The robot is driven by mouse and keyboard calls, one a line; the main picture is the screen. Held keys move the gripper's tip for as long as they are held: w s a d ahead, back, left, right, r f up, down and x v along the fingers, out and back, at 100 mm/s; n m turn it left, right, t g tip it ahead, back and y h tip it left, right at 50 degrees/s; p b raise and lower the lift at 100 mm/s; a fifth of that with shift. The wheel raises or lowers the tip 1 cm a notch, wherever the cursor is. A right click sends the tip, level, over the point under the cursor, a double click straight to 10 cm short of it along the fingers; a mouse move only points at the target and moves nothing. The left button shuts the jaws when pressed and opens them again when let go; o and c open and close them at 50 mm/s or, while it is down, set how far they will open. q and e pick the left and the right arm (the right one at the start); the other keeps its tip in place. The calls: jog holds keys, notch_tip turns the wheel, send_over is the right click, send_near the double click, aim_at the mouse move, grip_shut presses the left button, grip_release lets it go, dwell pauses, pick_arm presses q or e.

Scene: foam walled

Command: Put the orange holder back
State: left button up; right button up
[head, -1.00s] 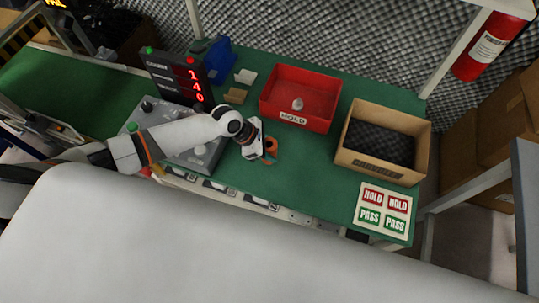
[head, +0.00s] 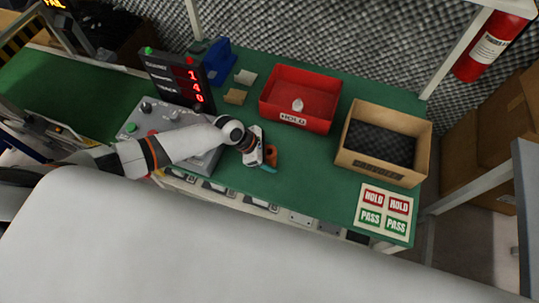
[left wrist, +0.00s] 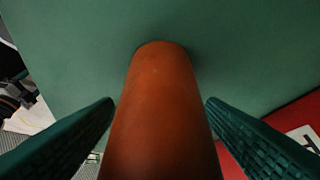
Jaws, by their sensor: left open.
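The orange holder (head: 272,152) stands on the green bench top, left of centre and in front of the red HOLD bin. My left gripper (head: 267,163) is right at it, and its housing hides part of the holder in the head view. In the left wrist view the holder (left wrist: 162,120) is a rounded orange-brown column between two spread teal fingers (left wrist: 161,104). Gaps show near both fingertips, so the fingers are open around it. My right gripper is in neither view.
The red HOLD bin (head: 293,119) holds a small pale object. A cardboard box (head: 383,177) with dark foam stands right, a HOLD/PASS label sheet (head: 385,212) in front of it. A grey control box (head: 150,122) and counter display (head: 168,78) stand left. Green bench is clear between holder and box.

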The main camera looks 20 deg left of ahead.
pick_arm(q)
jog(key=p+v, duration=0.1)
jog(key=v, duration=1.1)
